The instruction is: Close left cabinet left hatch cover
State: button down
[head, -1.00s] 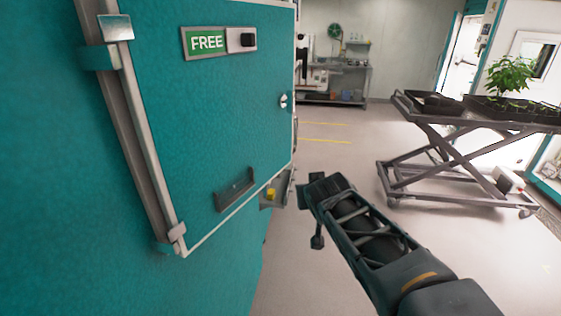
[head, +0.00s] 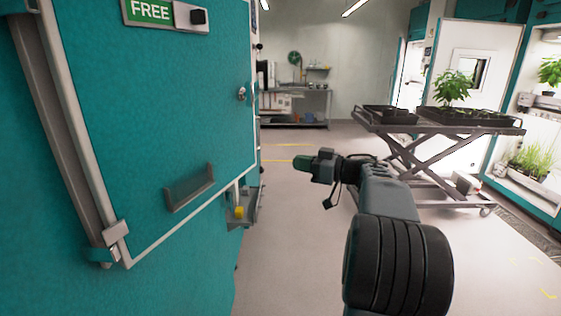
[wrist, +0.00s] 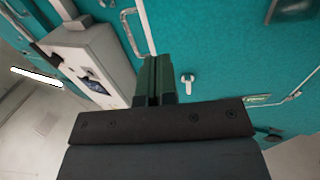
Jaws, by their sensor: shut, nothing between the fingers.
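The teal hatch cover (head: 130,120) with a pale edge and a green FREE sign fills much of the left side of the head view. Its hinge side is at the left, and a small latch (head: 241,93) sits near its right edge.
A grey trolley (head: 440,128) with black trays and a plant stands at the right. A metal bench (head: 295,105) is at the back. A small ledge with a yellow item (head: 239,212) sits below the cover's right edge. The floor between cabinet and trolley is open.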

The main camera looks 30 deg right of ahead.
aim_at(250, 154)
jog(key=x, duration=1.3)
jog(key=shift+a+p, duration=0.1)
jog(key=shift+p, duration=0.3)
